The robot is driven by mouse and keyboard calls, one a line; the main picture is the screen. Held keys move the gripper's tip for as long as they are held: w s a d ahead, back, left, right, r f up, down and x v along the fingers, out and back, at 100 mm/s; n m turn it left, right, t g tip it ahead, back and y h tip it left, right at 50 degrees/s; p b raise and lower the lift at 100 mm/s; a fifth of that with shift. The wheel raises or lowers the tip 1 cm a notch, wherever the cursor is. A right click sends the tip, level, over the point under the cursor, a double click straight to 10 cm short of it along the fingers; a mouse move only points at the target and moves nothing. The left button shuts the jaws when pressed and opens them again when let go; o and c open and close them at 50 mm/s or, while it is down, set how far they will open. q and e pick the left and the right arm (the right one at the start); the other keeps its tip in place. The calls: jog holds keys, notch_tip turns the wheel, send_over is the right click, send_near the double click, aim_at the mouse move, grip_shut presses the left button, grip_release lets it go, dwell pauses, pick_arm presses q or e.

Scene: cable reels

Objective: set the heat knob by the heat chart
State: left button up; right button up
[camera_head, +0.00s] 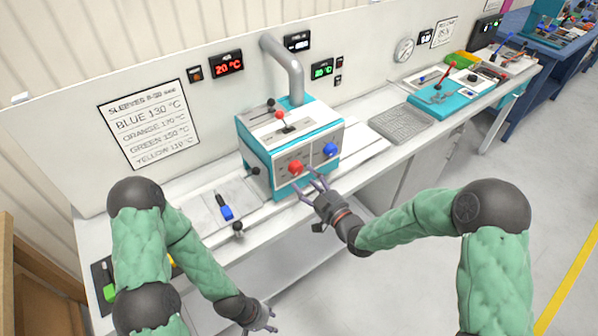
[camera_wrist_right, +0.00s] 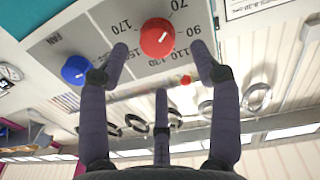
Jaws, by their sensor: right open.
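The red heat knob (camera_head: 295,167) is on the front of the teal and white machine (camera_head: 258,163). In the right wrist view the red knob (camera_wrist_right: 158,38) has a white pointer mark aimed up and right, towards the 70–90 side of its printed scale. My right gripper (camera_head: 310,186) is open in front of it; in the wrist view its fingers (camera_wrist_right: 160,54) stand either side of the knob, with contact unclear. The heat chart (camera_head: 150,124) on the wall reads blue 130 °C; green looks like 150, yellow 110, orange is unclear. My left gripper (camera_head: 265,317) is low, apart from the bench, its fingers spread.
A blue fan knob (camera_head: 331,149) sits right of the red one. A red display (camera_head: 227,63) and a green display (camera_head: 322,70) both read about 20 °C. A blue item (camera_head: 225,209) lies on the bench left of the machine. A grey mat (camera_head: 402,125) lies right.

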aim_at(298, 170)
jog(key=shift+x, duration=2.65)
jog(key=c, duration=1.1)
